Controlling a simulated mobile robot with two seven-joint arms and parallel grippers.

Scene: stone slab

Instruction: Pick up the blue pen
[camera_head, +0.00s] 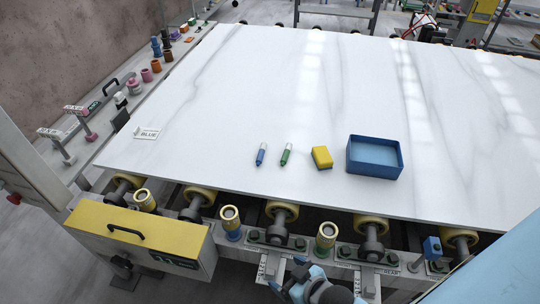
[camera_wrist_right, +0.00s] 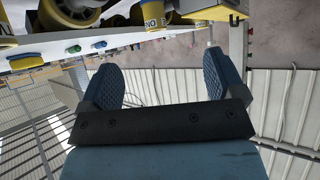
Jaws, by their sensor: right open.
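The blue pen (camera_head: 261,155) lies on the white marble slab (camera_head: 250,90) near its front edge, left of a green pen (camera_head: 286,154). My right gripper (camera_head: 287,275) is below the slab's front edge in the head view, apart from the pen. In the right wrist view its two blue padded fingers (camera_wrist_right: 163,85) stand wide apart with nothing between them. My left gripper is not in view.
A small sign (camera_head: 147,133) reading BLUE lies at left. Yellow rollers (camera_head: 283,210) and a yellow box (camera_head: 138,232) line the front. The slab behind the pens is clear.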

